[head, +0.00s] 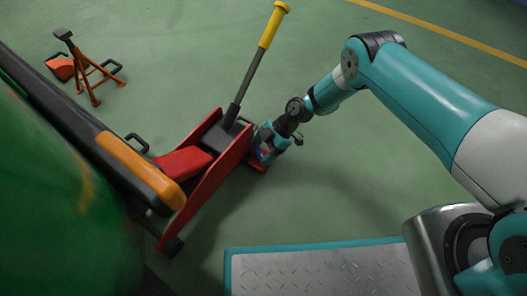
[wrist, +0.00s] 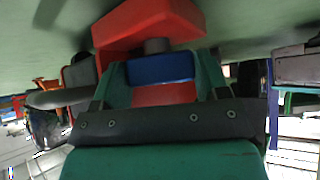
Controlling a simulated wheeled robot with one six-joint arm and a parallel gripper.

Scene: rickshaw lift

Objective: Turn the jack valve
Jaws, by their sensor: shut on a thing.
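The red floor jack (head: 207,180) stands on the green floor with its long yellow-tipped handle (head: 269,28) raised and tilted to the right. Its red body also shows at the top of the wrist view (wrist: 150,22). My gripper (head: 266,143) is low at the jack's right end, close to the handle's base. In the wrist view, the teal fingers of my gripper (wrist: 161,82) are shut on a blue block-shaped valve knob (wrist: 161,68), one finger on each side. A short dark stem joins the knob to the red body. In the head view my gripper mostly hides the knob.
A green vehicle body (head: 45,205) with a dark rail and an orange bar (head: 140,165) stands over the jack's left end. An orange jack stand (head: 86,72) and an orange wedge (head: 61,70) are at the upper left. Floor right of the handle is clear.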

